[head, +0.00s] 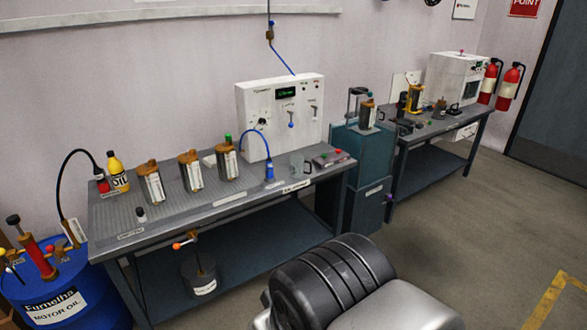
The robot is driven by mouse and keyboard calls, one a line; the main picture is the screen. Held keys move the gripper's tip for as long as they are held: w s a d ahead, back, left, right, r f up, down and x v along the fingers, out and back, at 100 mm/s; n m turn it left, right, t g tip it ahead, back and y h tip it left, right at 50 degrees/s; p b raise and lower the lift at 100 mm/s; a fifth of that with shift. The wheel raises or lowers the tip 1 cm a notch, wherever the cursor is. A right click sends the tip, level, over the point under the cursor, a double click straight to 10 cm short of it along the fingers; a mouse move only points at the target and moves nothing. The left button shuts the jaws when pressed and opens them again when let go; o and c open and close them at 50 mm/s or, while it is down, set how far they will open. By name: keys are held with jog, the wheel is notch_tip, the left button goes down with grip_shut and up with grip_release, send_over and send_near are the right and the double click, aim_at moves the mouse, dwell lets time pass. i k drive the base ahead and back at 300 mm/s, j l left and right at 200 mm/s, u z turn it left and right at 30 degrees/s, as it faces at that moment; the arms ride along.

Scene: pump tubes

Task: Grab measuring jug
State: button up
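A small clear vessel that looks like the measuring jug (297,164) stands on the right part of the near workbench (130,225). It is between a blue fitting (269,172) with a curved blue hose on its left and a control box with coloured buttons (330,158) on its right. The white machine stands behind it. It is small and see-through, so its markings cannot be read. My gripper is not in view. Dark and grey parts of my own arm show at the bottom middle, well in front of the bench.
Several metal pump cylinders with brown tops (190,170) stand along the bench, with a yellow oil bottle (117,171) at its left end. A white machine (281,115) backs the bench. A blue drum (60,295) is at lower left. A teal cabinet (366,165) adjoins the right end. Floor at right is clear.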

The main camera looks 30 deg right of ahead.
aim_at(301, 167)
jog(key=i+l, duration=0.85)
jog(key=l, duration=0.2)
jog(key=i+l, duration=0.9)
jog(key=k+l+z, duration=0.05)
jog(key=l, duration=0.1)
